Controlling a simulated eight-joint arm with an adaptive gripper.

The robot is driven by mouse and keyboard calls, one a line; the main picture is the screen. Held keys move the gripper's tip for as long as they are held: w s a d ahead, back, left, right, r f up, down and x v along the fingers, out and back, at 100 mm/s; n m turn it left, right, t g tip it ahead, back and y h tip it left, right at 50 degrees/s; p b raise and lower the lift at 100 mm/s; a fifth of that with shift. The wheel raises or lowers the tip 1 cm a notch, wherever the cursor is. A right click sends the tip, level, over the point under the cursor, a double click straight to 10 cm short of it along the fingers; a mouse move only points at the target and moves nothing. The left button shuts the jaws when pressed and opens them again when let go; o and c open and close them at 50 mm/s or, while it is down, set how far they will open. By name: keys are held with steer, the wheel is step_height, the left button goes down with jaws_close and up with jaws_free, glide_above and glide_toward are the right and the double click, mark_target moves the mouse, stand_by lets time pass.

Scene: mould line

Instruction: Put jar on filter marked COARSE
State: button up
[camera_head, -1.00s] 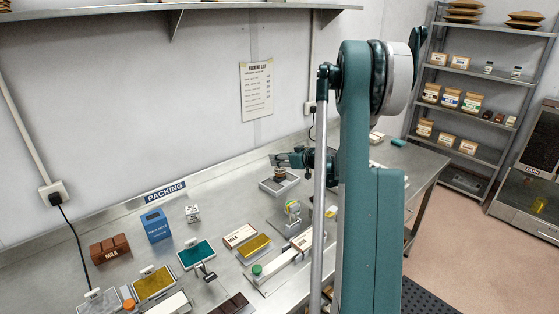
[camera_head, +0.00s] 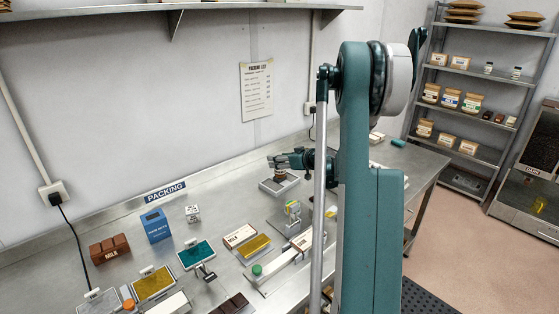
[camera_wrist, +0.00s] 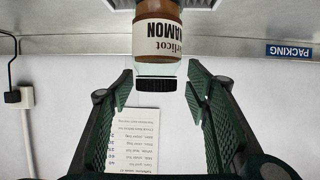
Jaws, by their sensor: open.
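The jar (camera_wrist: 157,38) has a brown filling, a black lid and a cream label; "AMON" is legible on it. It appears upside down in the wrist view. In the head view the jar (camera_head: 280,177) stands on a small metal-rimmed plate (camera_head: 267,187) near the wall. My gripper (camera_wrist: 160,88) is open, with its fingertips on either side of the lid and a gap to each side. In the head view my gripper (camera_head: 272,161) is at the jar's top. Framed mesh panels in teal (camera_head: 197,256), yellow (camera_head: 154,284) and grey (camera_head: 99,304) lie at left; their tags are too small to read.
A blue box (camera_head: 156,226), a brown block (camera_head: 110,250) and a small white cube (camera_head: 192,213) stand at the bench's back left. A clear-sided item (camera_head: 292,211) stands in front of the jar. The wall (camera_head: 120,90) is close behind it.

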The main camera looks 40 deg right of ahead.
steer(key=shift+r, duration=0.15)
steer(key=v, duration=1.2)
steer(key=shift+p, duration=0.4)
steer(key=s+a+r+g+y, duration=0.1)
steer(key=s+a+r, duration=0.15)
steer(key=a, duration=0.95)
steer(key=s+a+r+g, duration=0.1)
steer(key=a+r+g, duration=0.15)
steer(key=a, duration=0.95)
steer(key=s+a+r+g+y, duration=0.1)
steer(key=s+a+r, duration=0.15)
steer(key=a, duration=1.05)
steer(key=s+a+g+h, duration=0.1)
steer(key=s+a, duration=0.9)
steer(key=s, duration=0.2)
steer(key=s+a+f+h, duration=0.1)
steer(key=s+a, duration=0.9)
steer(key=s, duration=0.3)
steer(key=shift+f+g, duration=0.3)
steer(key=shift+g, duration=0.05)
